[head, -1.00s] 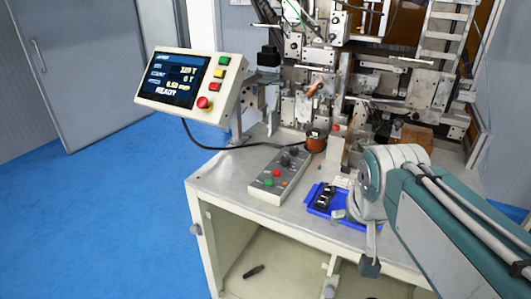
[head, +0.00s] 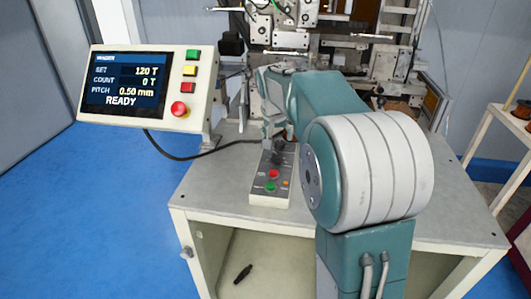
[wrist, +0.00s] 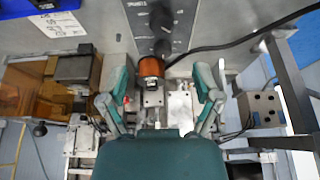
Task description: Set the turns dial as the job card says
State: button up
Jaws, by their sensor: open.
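A white printed card (wrist: 55,22), perhaps the job card, is at upper left, unreadable. The screen (head: 125,83) reads SET 120 T, COUNT 0 T, READY.
A copper-coloured spool (wrist: 151,67) stands close to the knobs, between the fingers in the picture. A black cable (head: 185,152) runs from the display to the box. The winder machine (head: 330,65) fills the back. The bench's front right (head: 455,225) is clear.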

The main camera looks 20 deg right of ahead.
aim_at(277, 155)
jog(key=x, duration=0.9)
jog(key=shift+a+f, duration=0.25)
jog(key=shift+w+d+f, duration=0.2)
jog(key=shift+d+f, duration=0.1)
jog(key=shift+f, duration=0.05)
grip_shut()
